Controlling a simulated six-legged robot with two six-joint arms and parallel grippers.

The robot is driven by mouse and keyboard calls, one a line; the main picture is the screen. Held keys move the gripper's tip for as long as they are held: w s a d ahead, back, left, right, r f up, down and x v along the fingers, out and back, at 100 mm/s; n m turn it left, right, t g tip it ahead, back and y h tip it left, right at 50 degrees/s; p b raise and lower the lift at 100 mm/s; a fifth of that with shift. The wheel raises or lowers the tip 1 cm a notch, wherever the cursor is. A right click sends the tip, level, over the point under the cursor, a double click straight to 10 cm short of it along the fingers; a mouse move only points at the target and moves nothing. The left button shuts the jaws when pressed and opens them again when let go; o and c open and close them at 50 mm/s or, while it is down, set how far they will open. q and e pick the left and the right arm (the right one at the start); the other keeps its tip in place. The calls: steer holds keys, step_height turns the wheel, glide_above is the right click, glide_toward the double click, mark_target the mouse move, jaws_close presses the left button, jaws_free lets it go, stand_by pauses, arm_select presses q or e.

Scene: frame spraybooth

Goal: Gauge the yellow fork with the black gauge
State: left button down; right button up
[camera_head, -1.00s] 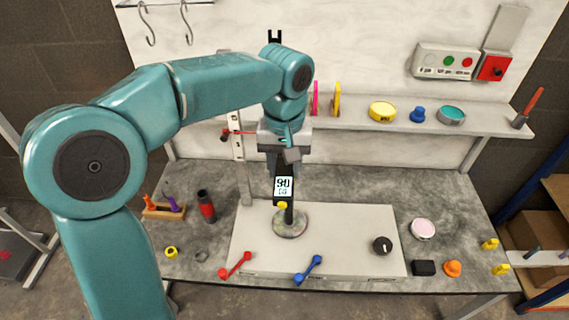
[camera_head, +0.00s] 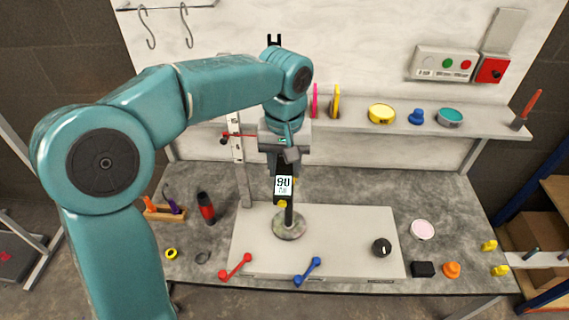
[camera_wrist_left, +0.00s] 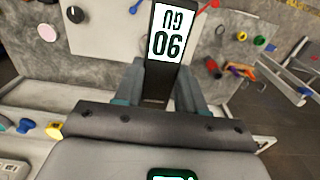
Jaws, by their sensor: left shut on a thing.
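My left gripper (camera_head: 284,160) is shut on the black gauge (camera_head: 283,190), a dark slab with a lit white display. The left wrist view shows the gauge (camera_wrist_left: 165,50) between the two fingers, its large digits facing the camera. In the head view a small yellow part (camera_head: 282,204), which looks like the yellow fork, shows at the gauge's lower end. It is at the top of a dark post on a round grey base (camera_head: 290,228). The gauge hides most of it, so I cannot tell whether they touch. My right gripper is not in view.
The base stands on a pale board (camera_head: 340,240) on the grey bench. Red (camera_head: 236,267) and blue (camera_head: 308,271) double-ended pieces lie at the front. A black knob (camera_head: 381,247), a pink disc (camera_head: 422,229) and small yellow pieces (camera_head: 489,245) lie to the right. A shelf runs behind.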

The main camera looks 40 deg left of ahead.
mark_target(282, 197)
arm_select(q)
steer(key=shift+w+a+p, duration=0.25)
steer(key=shift+w+p, duration=0.1)
steer(key=shift+w, duration=0.05)
stand_by(1.3)
steer(key=shift+s+d+f+b, duration=0.1)
steer(key=shift+s+d+b, duration=0.15)
steer(key=shift+s+b, duration=0.1)
steer(key=shift+s+d+b, duration=0.45)
steer(key=shift+s+d, duration=0.15)
steer(key=shift+s, duration=0.35)
steer(key=shift+s+d+b, duration=0.45)
steer(key=shift+s+d, duration=0.1)
steer(key=shift+s, duration=0.4)
steer(key=shift+s+d+b, duration=0.2)
steer(key=shift+s+d, duration=0.15)
steer(key=shift+s, duration=0.25)
steer(key=shift+s+d+b, duration=0.15)
steer(key=shift+s+d, duration=0.2)
steer(key=shift+s, duration=0.2)
